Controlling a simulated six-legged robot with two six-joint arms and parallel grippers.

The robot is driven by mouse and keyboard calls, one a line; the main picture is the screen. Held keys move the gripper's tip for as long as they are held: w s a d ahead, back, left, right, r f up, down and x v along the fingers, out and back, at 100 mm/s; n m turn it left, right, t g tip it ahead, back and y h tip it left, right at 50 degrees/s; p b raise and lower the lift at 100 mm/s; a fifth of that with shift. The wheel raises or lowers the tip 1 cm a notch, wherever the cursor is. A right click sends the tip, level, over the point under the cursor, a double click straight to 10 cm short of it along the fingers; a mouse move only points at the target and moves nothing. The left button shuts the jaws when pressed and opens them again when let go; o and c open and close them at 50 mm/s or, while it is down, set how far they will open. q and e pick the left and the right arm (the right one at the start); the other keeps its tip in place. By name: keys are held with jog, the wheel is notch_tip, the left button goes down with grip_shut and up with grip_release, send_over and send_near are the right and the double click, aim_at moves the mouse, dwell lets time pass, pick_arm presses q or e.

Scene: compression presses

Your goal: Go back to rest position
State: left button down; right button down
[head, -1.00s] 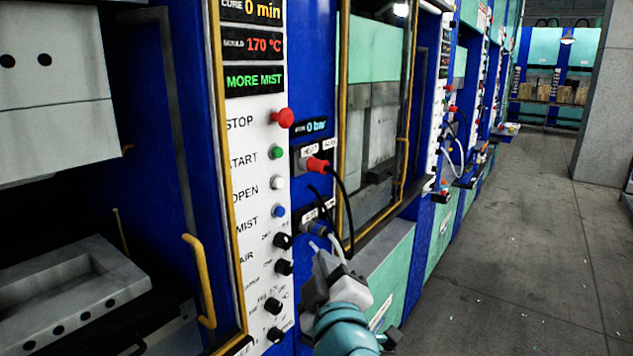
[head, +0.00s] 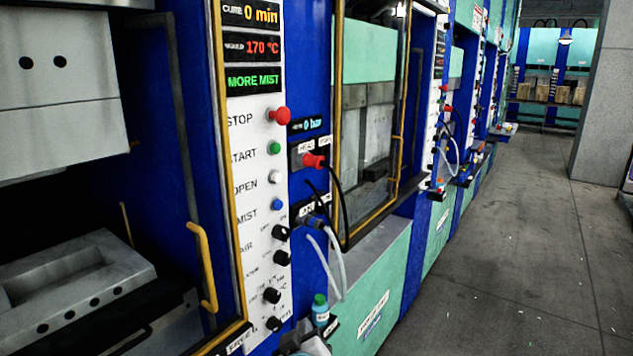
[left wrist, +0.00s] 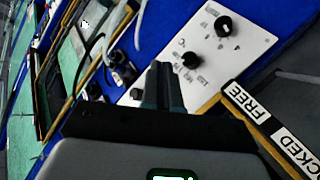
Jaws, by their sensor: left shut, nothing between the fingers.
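My left gripper (left wrist: 163,88) is shut and empty in the left wrist view, its dark fingers together in front of a white panel with black knobs (left wrist: 222,26). In the head view only a grey piece of it (head: 308,344) shows at the bottom edge, below the press control panel (head: 262,190). It appears apart from the panel, though the exact gap cannot be told. My right gripper is in neither view.
The open press (head: 75,265) is on the left, with a yellow handle (head: 203,265). A green-capped bottle (head: 320,311) and loose hoses (head: 334,262) are close to the gripper. The floor aisle (head: 510,260) on the right is clear.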

pick_arm(q)
jog(key=s+a+f+m+g+h, duration=0.1)
jog(key=s+a+f+g, duration=0.15)
jog(key=f, duration=0.55)
jog(key=s+a+f+m+g, duration=0.15)
jog(key=s+f, duration=0.25)
jog(key=f, duration=0.4)
jog(key=s+a+f+m+g+h, duration=0.1)
jog(key=s+a+f+g, duration=0.2)
jog(key=f, duration=0.5)
jog(key=s+a+f+g+h, duration=0.1)
jog(key=s+f+g, duration=0.3)
jog(key=s, duration=0.6)
jog(key=s+a+f+g, duration=0.1)
jog(key=s+f+g, duration=0.3)
jog(key=s, duration=0.7)
notch_tip(320, 180, down, 2)
jog(key=shift+a+f+m+h, duration=0.1)
jog(key=shift+a+m+h, duration=0.15)
jog(key=shift+m+h, duration=0.2)
jog(key=shift+m, duration=0.3)
